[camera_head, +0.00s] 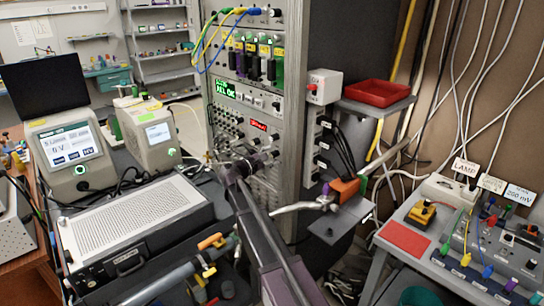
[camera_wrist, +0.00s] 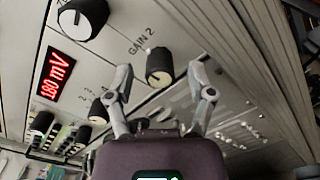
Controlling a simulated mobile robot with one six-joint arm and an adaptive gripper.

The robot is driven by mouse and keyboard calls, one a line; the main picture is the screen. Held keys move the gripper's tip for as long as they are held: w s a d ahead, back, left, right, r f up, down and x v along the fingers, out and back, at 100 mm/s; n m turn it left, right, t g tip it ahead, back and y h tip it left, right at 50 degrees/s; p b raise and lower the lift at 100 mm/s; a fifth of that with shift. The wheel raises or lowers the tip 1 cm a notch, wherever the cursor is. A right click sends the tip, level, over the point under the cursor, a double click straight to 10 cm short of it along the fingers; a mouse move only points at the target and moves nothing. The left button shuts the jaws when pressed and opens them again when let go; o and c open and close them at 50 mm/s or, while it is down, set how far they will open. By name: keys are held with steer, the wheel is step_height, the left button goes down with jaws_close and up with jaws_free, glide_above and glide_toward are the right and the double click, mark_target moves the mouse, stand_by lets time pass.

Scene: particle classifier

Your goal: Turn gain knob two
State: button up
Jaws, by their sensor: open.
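The gain two knob (camera_wrist: 160,69), black with a pale cap face, stands out from a light panel beside the printed label "GAIN 2" in the wrist view. My gripper (camera_wrist: 159,72) is open, with one fingertip to the left of the knob and one to the right. Gaps show between the knob and both fingers, and I cannot tell how near in depth they are. In the head view my gripper (camera_head: 216,159) is at the front of the instrument rack (camera_head: 292,110), and the knob cannot be made out there.
A larger knob (camera_wrist: 84,18) and a red display reading about 180 mV (camera_wrist: 57,75) are to the left on the panel. Another black knob (camera_wrist: 98,111) is near the left finger. Cables hang across the rack's upper part. A red tray (camera_head: 377,92) is at the rack's right.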

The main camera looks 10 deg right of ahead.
steer(key=shift+w+d, duration=0.15)
steer(key=shift+d, duration=0.15)
jaws_close()
steer(key=shift+m, duration=0.3)
steer(key=m, duration=0.5)
steer(key=shift+m, duration=0.4)
steer(key=m, duration=0.6)
steer(key=shift+m, duration=0.4)
